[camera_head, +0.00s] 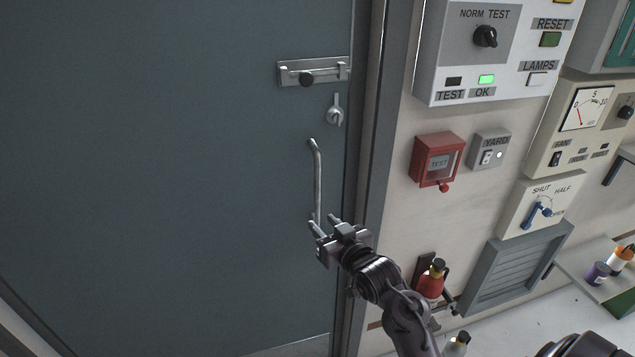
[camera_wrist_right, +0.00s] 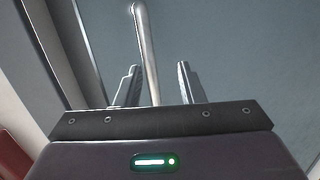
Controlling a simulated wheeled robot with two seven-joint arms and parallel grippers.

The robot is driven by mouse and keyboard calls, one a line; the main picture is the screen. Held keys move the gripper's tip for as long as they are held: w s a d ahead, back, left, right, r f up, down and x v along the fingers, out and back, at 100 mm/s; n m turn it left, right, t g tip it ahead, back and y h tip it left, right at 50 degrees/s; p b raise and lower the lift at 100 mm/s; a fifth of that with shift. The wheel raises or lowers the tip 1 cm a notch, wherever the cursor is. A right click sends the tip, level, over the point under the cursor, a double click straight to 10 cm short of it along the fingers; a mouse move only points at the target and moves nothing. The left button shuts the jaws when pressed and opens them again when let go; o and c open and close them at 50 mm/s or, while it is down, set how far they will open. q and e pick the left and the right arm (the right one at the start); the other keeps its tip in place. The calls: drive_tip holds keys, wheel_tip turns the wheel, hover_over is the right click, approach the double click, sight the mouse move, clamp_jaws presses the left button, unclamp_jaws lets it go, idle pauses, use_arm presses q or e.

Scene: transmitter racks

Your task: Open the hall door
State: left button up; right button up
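The hall door (camera_head: 160,170) is a dark grey-blue panel and looks closed in its frame. A vertical metal pull handle (camera_head: 317,180) is on its right side. Above the handle are a small turn latch (camera_head: 336,112) and a sliding bolt (camera_head: 313,72) with a dark knob. My right gripper (camera_head: 322,226) is at the lower end of the handle. In the right wrist view the handle (camera_wrist_right: 147,50) runs between the two parted fingers (camera_wrist_right: 157,85), with gaps on both sides. My left gripper is not in view.
Right of the door frame, the wall carries a red test box (camera_head: 437,160), a yard switch (camera_head: 489,150) and a control panel (camera_head: 490,50). Below are a louvred vent (camera_head: 512,268), a red bottle (camera_head: 431,280) near my right arm, and a shelf (camera_head: 590,272) with small containers.

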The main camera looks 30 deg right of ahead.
drive_tip(key=t, duration=0.1)
approach(320, 182)
drive_tip(key=w, duration=0.3)
drive_tip(key=w+p, duration=0.2)
drive_tip(key=w, duration=0.5)
drive_tip(key=shift+w+f, duration=0.15)
drive_tip(key=shift+w, duration=0.35)
clamp_jaws()
